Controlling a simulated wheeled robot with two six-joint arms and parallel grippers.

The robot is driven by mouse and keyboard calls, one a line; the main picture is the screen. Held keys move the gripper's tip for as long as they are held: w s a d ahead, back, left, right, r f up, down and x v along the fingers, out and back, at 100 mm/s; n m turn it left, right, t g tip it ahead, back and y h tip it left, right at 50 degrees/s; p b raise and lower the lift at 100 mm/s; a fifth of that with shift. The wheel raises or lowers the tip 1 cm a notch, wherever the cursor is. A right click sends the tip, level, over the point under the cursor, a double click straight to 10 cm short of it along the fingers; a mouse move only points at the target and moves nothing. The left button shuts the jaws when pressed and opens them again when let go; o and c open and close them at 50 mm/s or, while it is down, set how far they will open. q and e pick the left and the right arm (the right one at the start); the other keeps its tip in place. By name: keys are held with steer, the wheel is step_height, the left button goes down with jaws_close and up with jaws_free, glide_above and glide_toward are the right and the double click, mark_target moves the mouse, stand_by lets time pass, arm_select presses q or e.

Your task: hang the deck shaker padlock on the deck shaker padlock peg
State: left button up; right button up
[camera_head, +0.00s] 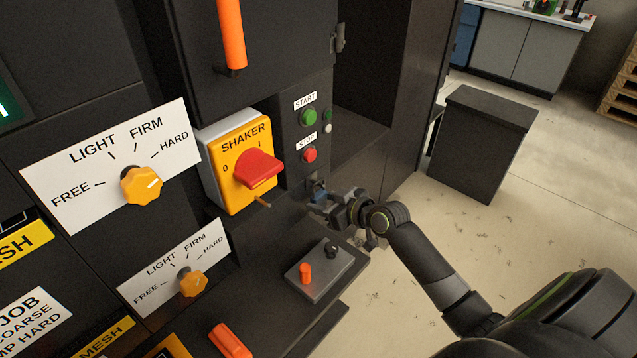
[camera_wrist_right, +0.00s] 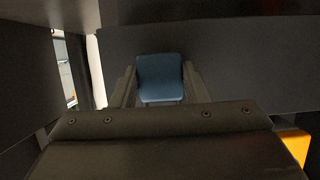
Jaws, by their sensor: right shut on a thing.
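The deck shaker padlock has a blue body and is held between the fingers of my right gripper (camera_head: 325,206). It shows in the right wrist view (camera_wrist_right: 161,78), and as a small blue patch in the head view (camera_head: 318,194). My right gripper is shut on it, near the dark panel below the red stop button. A small brass-coloured peg (camera_head: 263,203) sticks out at the lower edge of the yellow SHAKER switch box (camera_head: 232,178), left of the gripper and apart from it. The shackle is hard to make out. My left gripper is not in view.
A red rotary handle (camera_head: 259,169) stands out above the peg. Green start (camera_head: 309,117) and red stop (camera_head: 310,154) buttons are above the gripper. A grey control box (camera_head: 321,278) with an orange and a black knob sits on a ledge below.

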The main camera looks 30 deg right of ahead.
steer(key=shift+f, duration=0.15)
steer(key=o, duration=1.1)
steer(key=shift+s, duration=0.15)
